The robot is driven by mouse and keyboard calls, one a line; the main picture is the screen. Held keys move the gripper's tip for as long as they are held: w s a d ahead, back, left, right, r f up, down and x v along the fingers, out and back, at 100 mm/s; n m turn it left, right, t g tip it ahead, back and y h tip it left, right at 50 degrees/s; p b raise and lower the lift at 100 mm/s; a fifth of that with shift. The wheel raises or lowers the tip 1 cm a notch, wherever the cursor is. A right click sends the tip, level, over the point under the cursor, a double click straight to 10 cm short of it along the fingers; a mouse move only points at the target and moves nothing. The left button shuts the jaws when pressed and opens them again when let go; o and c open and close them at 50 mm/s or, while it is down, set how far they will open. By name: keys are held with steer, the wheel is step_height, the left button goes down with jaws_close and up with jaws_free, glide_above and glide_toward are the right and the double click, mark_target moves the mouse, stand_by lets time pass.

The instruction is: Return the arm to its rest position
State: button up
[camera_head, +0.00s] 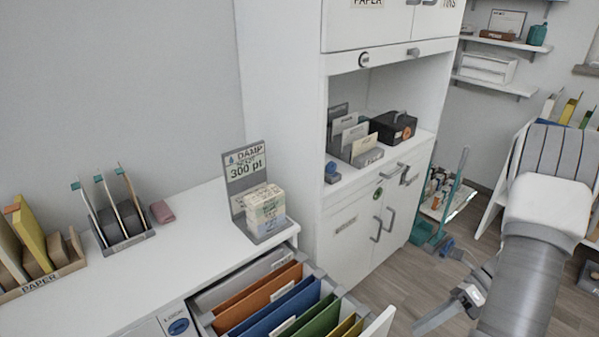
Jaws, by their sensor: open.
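My arm (545,210) comes in at the right side of the view, with a white link above a grey section that runs down to the bottom edge. My gripper (447,306) shows low at the right, partly hidden behind that grey section. It is open, and I see nothing held in it. It is over the wooden floor, to the right of the open drawer (205,322) and apart from it.
The drawer with coloured hanging folders stands open below the white desk (185,215). A white cabinet (285,120) stands behind; a slanted rack (515,150) is at right.

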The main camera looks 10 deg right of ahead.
steer(key=s+a+r+n+t+h+p, duration=0.1)
steer(key=a+r+n+t+h+p, duration=0.1)
steer(key=a+r+n, duration=0.3)
steer(key=s+a+r+n+t+h+p, duration=0.2)
steer(key=a+r+n+h, duration=0.3)
steer(key=r+n, duration=0.8)
steer(key=s+a+r+n+t+h+p, duration=0.1)
steer(key=a+r+n+t+h+p, duration=0.2)
steer(key=r+n, duration=0.6)
step_height(320, 180, up, 5)
steer(key=a+h, duration=0.1)
steer(key=a, duration=0.1)
steer(key=shift+s+a+n+t+p, duration=0.3)
steer(key=shift+s+a+n+p, duration=0.05)
steer(key=shift+a+n+p, duration=0.05)
steer(key=shift+f, duration=0.1)
